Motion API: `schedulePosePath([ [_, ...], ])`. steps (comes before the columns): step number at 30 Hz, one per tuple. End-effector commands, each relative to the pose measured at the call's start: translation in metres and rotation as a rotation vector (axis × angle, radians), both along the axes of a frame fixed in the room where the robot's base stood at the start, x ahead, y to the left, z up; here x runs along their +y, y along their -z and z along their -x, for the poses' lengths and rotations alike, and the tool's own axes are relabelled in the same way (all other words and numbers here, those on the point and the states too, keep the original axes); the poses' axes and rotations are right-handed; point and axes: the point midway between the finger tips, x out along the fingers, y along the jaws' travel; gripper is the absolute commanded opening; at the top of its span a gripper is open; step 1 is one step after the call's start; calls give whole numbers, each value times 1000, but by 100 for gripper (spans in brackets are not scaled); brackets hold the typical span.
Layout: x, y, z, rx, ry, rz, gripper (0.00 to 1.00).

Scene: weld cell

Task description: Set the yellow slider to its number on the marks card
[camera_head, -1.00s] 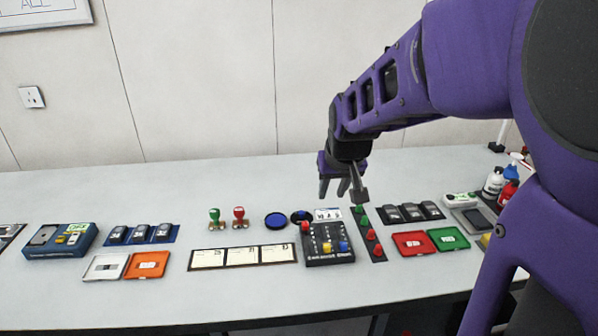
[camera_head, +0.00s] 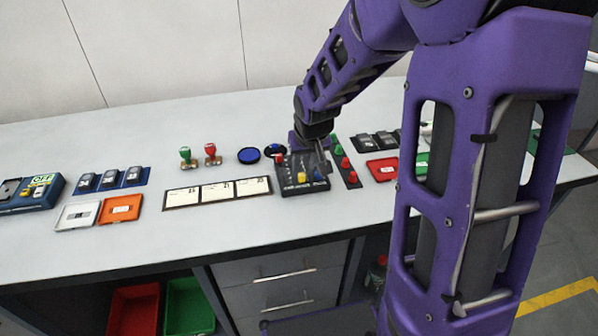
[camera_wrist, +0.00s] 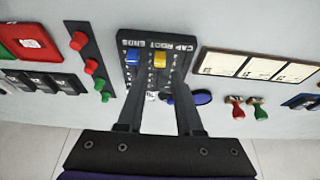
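The dark slider box (camera_head: 302,187) lies on the table under my gripper (camera_head: 319,160). Its yellow slider (camera_head: 301,177) shows beside the blue slider. In the wrist view the box is upside down, with the yellow slider (camera_wrist: 160,60) right of the blue slider (camera_wrist: 132,57). A red slider (camera_head: 280,159) is at the box's far left corner in the head view. My gripper is open and empty in the wrist view (camera_wrist: 157,98), its fingers short of the yellow slider.
A strip of red and green buttons (camera_head: 347,168) stands close right of the box. Three white cards in a frame (camera_head: 220,191) lie to its left. A blue disc (camera_head: 249,155) and two stamps (camera_head: 198,156) are behind left. Bare table lies in front.

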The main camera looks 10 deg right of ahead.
Motion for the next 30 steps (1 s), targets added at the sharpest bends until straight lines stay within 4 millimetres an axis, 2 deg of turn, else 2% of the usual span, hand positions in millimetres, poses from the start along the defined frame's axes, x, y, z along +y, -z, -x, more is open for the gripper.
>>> schedulePosePath([
  [1, 0, 15, -4, 0, 0, -1, 35],
  [9, 0, 44, -17, 1, 1, 0, 35],
  [23, 0, 49, -21, -1, 0, 0, 35],
  [29, 0, 49, -21, 0, 0, 0, 1],
  [30, 0, 49, -21, 0, 0, 0, 0],
])
